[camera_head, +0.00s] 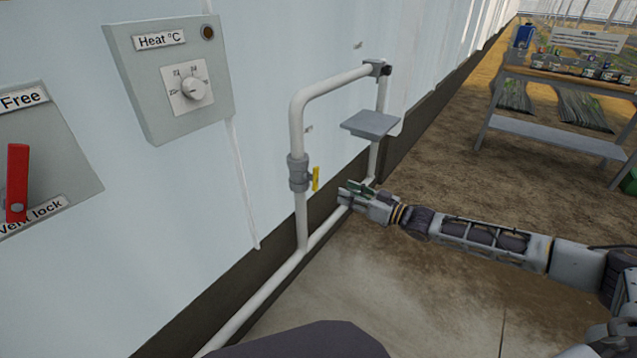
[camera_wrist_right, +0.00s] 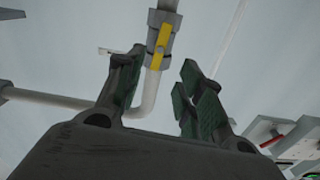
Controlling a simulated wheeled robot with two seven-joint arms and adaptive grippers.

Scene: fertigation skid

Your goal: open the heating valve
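The lever looks roughly in line with the pipe. In the right wrist view the yellow lever (camera_wrist_right: 160,46) lies beyond the fingertips, between them in the picture. My right gripper (camera_head: 350,191) is to the right of the lever, a little lower, and apart from it. In the right wrist view its green-padded fingers (camera_wrist_right: 162,66) are spread with nothing between them. My left gripper is not in view.
The white pipe loop (camera_head: 296,110) and a small grey shelf (camera_head: 370,124) are above my right gripper. A Heat °C dial panel (camera_head: 175,75) and a red-lever panel (camera_head: 35,165) are on the wall at left. A grey bench (camera_head: 560,135) stands at back right.

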